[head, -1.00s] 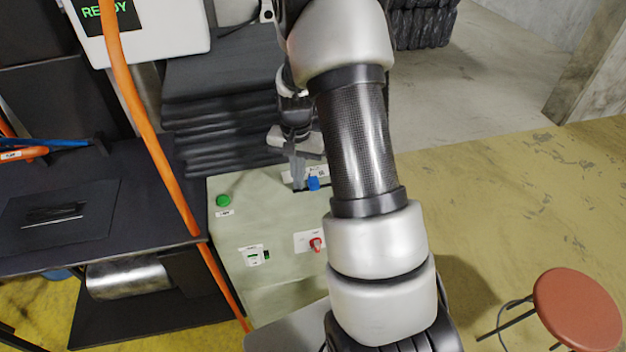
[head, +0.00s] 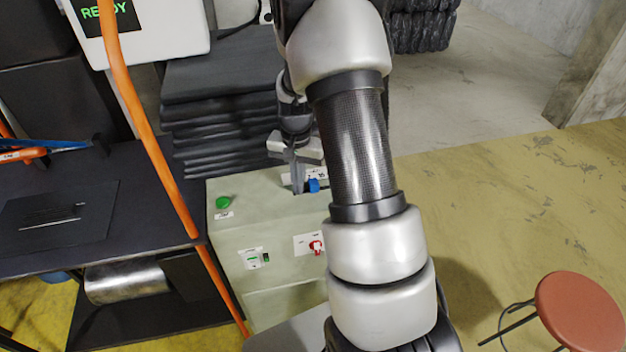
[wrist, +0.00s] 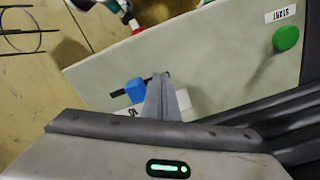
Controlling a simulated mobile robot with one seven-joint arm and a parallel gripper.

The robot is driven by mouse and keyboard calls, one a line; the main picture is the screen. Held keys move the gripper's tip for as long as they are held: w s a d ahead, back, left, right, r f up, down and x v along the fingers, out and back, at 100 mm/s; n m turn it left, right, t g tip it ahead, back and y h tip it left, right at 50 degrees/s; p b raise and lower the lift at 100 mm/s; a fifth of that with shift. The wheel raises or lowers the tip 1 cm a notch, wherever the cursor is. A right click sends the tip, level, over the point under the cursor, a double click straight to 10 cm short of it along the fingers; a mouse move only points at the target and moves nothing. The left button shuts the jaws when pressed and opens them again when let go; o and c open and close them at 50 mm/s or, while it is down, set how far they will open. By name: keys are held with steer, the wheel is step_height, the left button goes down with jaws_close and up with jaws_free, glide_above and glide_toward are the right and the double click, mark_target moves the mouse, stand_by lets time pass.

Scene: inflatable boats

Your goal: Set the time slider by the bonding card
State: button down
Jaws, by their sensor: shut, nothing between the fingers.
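The time slider has a blue knob (head: 313,185) in a dark slot on top of the pale green control cabinet (head: 285,225). The knob also shows in the wrist view (wrist: 134,90), with the dark slot running past it. My gripper (head: 297,186) is shut and empty, pointing down at the slot; its fingertips (wrist: 158,82) appear right beside the knob. I cannot tell whether they touch it. A white label (head: 318,172) lies behind the knob, partly hidden by my gripper. I cannot make out a bonding card for certain.
A green START button (head: 223,202) and a red switch (head: 316,246) are on the cabinet. An orange hose (head: 140,112) hangs at the left, before a dark bench (head: 150,190). Dark folded sheets (head: 222,100) are stacked behind. A red stool (head: 580,312) stands at the right.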

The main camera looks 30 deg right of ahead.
mark_target(310, 182)
steer(key=shift+d, duration=0.15)
steer(key=shift+s+d, duration=0.2)
steer(key=shift+d, duration=0.8)
steer(key=shift+s+d, duration=0.2)
steer(key=shift+d, duration=0.75)
steer(key=shift+a, duration=0.15)
steer(key=shift+w+a+r, duration=0.1)
steer(key=shift+a, duration=0.4)
steer(key=shift+r+p, duration=2.5)
steer(key=shift+r, duration=1.4)
